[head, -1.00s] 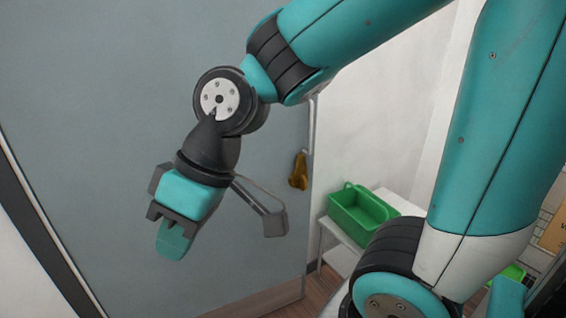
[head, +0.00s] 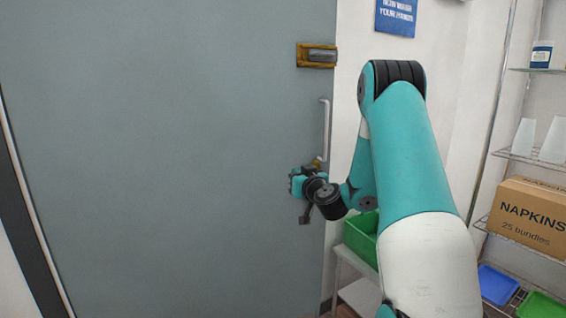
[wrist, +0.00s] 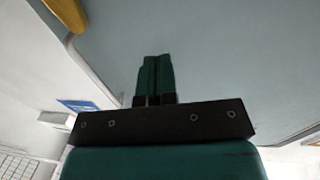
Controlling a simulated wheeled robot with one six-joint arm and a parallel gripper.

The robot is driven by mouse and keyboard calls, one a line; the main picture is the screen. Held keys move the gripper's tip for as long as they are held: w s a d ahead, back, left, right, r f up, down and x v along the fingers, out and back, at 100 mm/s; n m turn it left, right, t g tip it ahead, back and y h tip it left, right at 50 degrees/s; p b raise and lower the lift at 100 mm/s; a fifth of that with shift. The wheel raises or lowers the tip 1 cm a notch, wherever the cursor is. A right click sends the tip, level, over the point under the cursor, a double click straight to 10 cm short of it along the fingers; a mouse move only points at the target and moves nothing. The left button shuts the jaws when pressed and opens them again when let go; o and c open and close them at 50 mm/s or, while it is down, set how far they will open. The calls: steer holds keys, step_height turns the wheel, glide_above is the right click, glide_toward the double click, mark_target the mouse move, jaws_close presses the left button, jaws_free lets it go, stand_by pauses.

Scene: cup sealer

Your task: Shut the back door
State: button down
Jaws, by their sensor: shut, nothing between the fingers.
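The back door (head: 160,150) is a large grey-blue panel filling the left and middle of the head view. A pale vertical handle (head: 326,130) runs near its right edge, with a brass-coloured latch plate (head: 317,55) above. My gripper (head: 295,184) is at the door's right edge, just left of and below the handle's lower end. I cannot tell if it touches the door. In the wrist view its fingers (wrist: 154,75) are shut together and empty, with the door panel (wrist: 220,50) behind them. Whether the door sits flush in its frame cannot be told.
A green bin (head: 362,238) on a white stand is right of the door, partly behind my arm. Wire shelves at the right hold a napkins box (head: 530,215), cups and blue and green trays (head: 497,285). A blue sign (head: 397,16) hangs on the wall.

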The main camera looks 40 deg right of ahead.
mark_target(280, 162)
steer(key=p+x, duration=0.2)
steer(key=x, duration=0.1)
steer(key=p+x, duration=0.2)
steer(key=x, duration=0.1)
steer(key=p+x, duration=0.2)
steer(key=x, duration=0.1)
steer(key=shift+w+r+p, duration=0.25)
steer(key=shift+w+p, duration=0.05)
steer(key=shift+p, duration=0.05)
steer(key=shift+w+d+f, duration=0.25)
steer(key=shift+w+d, duration=0.1)
steer(key=shift+w, duration=0.35)
